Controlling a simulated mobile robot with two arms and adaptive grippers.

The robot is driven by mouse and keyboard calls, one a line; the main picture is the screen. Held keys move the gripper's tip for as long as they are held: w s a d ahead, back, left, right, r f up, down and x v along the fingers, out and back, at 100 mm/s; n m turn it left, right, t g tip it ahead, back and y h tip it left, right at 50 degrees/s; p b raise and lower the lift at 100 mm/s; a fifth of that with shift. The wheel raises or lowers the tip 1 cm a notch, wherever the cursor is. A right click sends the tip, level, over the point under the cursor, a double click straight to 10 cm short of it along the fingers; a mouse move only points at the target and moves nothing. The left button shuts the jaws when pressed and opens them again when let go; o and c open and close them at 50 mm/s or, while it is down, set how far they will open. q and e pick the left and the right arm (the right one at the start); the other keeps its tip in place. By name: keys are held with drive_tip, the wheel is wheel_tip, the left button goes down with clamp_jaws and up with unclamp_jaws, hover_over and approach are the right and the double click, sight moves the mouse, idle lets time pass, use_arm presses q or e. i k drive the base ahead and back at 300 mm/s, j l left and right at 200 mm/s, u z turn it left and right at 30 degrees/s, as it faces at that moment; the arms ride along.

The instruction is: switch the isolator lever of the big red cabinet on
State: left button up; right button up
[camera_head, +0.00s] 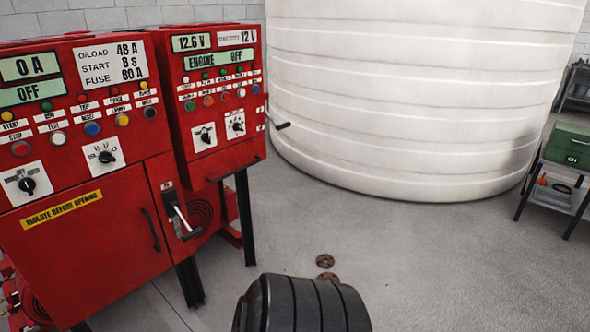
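The big red cabinet (95,235) stands at the left, with a display reading 0 A and OFF above its rows of buttons. Its isolator lever (180,217) is a pale bar on a dark mount at the right side of the front, beside the door. The bar slants down and to the right from the mount. A yellow label on the door reads ISOLATE BEFORE OPENING. Neither of my grippers is in view.
A smaller red cabinet (218,145) on black legs has its own side handle (283,125). A large white tank (420,100) fills the back. A green box (570,145) sits on a stand at the right. The middle floor is mostly clear.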

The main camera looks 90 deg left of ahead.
sight(185, 223)
drive_tip(key=u, duration=3.5)
